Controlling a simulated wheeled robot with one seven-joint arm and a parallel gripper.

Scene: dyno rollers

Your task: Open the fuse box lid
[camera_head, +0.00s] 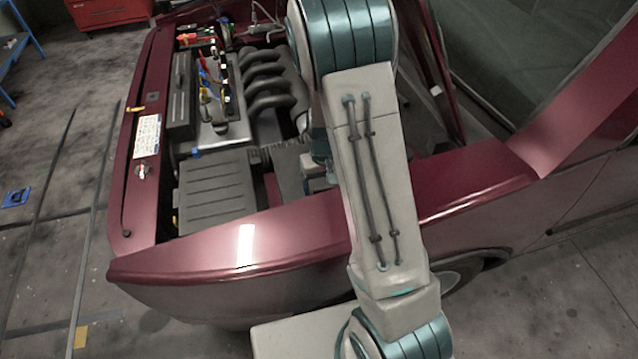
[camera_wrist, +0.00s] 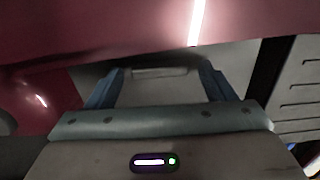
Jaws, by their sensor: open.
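My gripper (camera_wrist: 162,76) shows in the wrist view with its two blue fingers spread apart and nothing clamped between them. A plain grey surface with a paler raised edge (camera_wrist: 160,72) lies beyond and between the fingers. It may be the fuse box lid, but I cannot tell for sure, nor whether the fingers touch it. In the head view my arm reaches over the fender into the engine bay and hides the gripper and most of that area. No fuse box can be made out there.
The dark red fender (camera_head: 300,235) runs in front of the bay and across the top of the wrist view (camera_wrist: 100,30). A ribbed dark box (camera_head: 215,190) lies left of my arm, near the engine's curved pipes (camera_head: 268,80). A red cabinet (camera_head: 108,12) stands far left.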

